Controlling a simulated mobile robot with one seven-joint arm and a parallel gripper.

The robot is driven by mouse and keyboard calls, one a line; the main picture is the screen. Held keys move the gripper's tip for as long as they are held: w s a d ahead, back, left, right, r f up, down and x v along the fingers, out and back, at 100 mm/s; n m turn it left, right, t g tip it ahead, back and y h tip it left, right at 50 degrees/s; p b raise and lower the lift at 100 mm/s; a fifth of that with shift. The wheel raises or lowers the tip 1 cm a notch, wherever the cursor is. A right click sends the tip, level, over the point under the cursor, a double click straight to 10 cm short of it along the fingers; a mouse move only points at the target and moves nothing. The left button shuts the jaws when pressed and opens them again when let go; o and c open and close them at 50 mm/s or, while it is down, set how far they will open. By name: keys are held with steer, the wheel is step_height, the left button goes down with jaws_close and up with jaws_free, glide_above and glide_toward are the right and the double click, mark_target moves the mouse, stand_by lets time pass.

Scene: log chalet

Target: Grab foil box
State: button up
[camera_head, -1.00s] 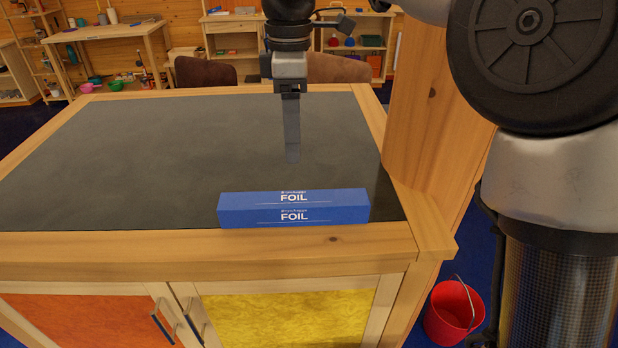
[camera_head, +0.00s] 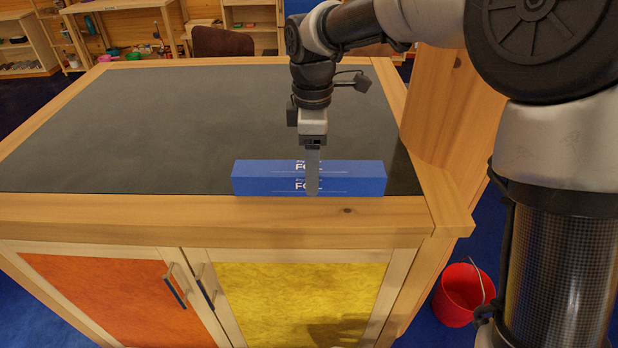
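The blue foil box (camera_head: 350,180) lies lengthwise on the dark countertop (camera_head: 180,130), close to its front wooden edge. My gripper (camera_head: 312,190) points down at the middle of the box. One finger shows in front of the box and covers part of its lettering. The other finger is hidden, so I cannot tell how wide the gripper is or whether it touches the box. The box sits flat on the counter.
A wooden post (camera_head: 450,130) rises at the counter's right side. A red bucket (camera_head: 460,295) stands on the blue floor at the lower right. Orange and yellow cabinet doors (camera_head: 310,300) are below the counter. The counter's left and middle are clear.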

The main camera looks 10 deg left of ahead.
steer(key=shift+f, duration=0.85)
steer(key=c, duration=1.3)
steer(key=shift+r, duration=0.15)
